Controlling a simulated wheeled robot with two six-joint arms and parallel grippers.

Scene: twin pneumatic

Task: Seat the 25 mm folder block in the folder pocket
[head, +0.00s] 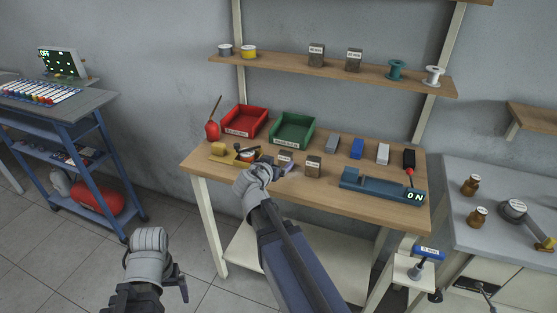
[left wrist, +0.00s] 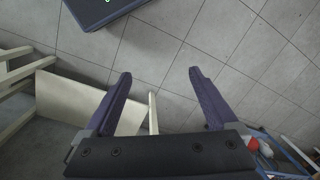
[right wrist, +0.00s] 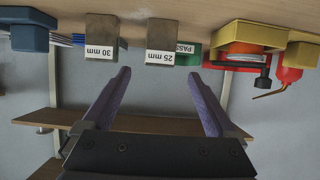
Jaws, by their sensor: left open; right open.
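The 25 mm block (right wrist: 160,38), dark with a white label, stands on the bench in the right wrist view. In the head view it (head: 285,158) is just beyond my right gripper (head: 274,172). My right gripper (right wrist: 164,72) is open and empty, with the block ahead of its fingers, apart from them. A similar 30 mm block (right wrist: 98,38) stands beside it. My left gripper (head: 178,284) is low, away from the bench; its open, empty fingers (left wrist: 159,72) show over the floor. I cannot make out the folder pocket for certain.
A yellow fixture (right wrist: 250,36) with a dark clamp is left of the blocks in the head view. A blue device (head: 372,186) reading ON is at the bench's right. Red (head: 243,121) and green (head: 292,129) trays and several small blocks stand behind.

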